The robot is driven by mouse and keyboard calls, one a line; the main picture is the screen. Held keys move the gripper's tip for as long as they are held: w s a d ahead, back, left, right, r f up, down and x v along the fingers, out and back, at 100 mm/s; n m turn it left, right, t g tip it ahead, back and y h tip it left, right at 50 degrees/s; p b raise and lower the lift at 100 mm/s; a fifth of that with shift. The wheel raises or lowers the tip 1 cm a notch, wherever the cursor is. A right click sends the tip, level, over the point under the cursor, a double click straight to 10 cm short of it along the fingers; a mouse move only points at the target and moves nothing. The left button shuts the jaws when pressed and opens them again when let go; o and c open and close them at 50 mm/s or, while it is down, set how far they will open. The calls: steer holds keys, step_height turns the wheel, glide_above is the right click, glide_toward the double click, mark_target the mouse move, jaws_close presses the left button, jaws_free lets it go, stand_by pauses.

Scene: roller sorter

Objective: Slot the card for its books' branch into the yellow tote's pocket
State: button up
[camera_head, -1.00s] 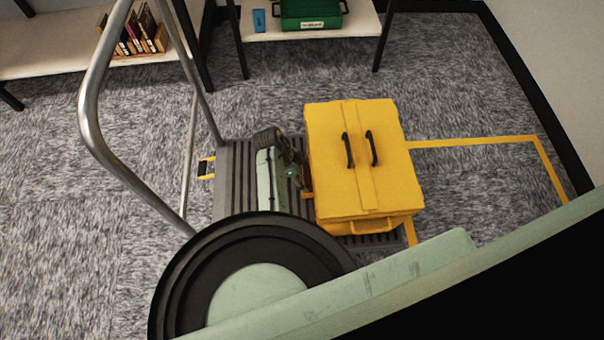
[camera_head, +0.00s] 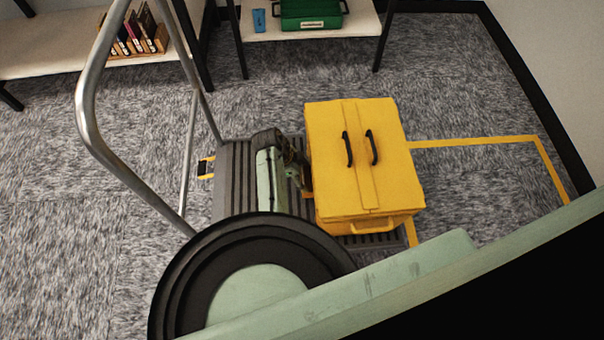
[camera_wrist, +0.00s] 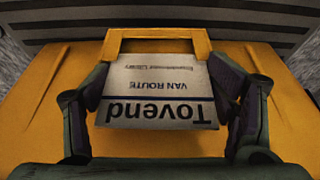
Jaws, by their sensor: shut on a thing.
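The yellow tote (camera_head: 336,185) stands lidded on the cart, with two black handles on top. In the wrist view its yellow surface (camera_wrist: 45,95) fills much of the picture. My gripper (camera_wrist: 160,95) is shut on a white card (camera_wrist: 165,75), one dark finger at each side edge. The card reads "Tovend" and "VAN ROUTE", upside down in this view. A raised yellow frame (camera_wrist: 160,35) borders the card's far edge; I cannot tell whether the card is inside it. In the head view my gripper (camera_head: 303,178) is beside the tote's left side, and the card is hidden.
The grey ribbed cart deck (camera_head: 235,185) lies under the tote, with a metal push handle (camera_head: 85,100) at left. Behind are shelves with a crate of books (camera_head: 140,45), a green tote (camera_head: 310,12) and a blue cup (camera_head: 259,20). Carpet is clear at right.

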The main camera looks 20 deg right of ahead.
steer(key=o, duration=1)
steer(key=shift+s+a+f, duration=0.1)
steer(key=shift+s+f, duration=0.2)
steer(key=shift+f, duration=0.3)
steer(key=shift+c, duration=0.2)
steer(key=o, duration=0.3)
steer(key=shift+w+r, duration=0.1)
steer(key=shift+a, duration=0.1)
steer(key=shift+w+r, duration=0.1)
steer(key=shift+r, duration=0.1)
steer(key=shift+r, duration=0.25)
steer(key=v, duration=1.1)
steer(key=shift+a+r, duration=0.1)
steer(key=shift+r, duration=0.05)
steer(key=shift+r, duration=0.1)
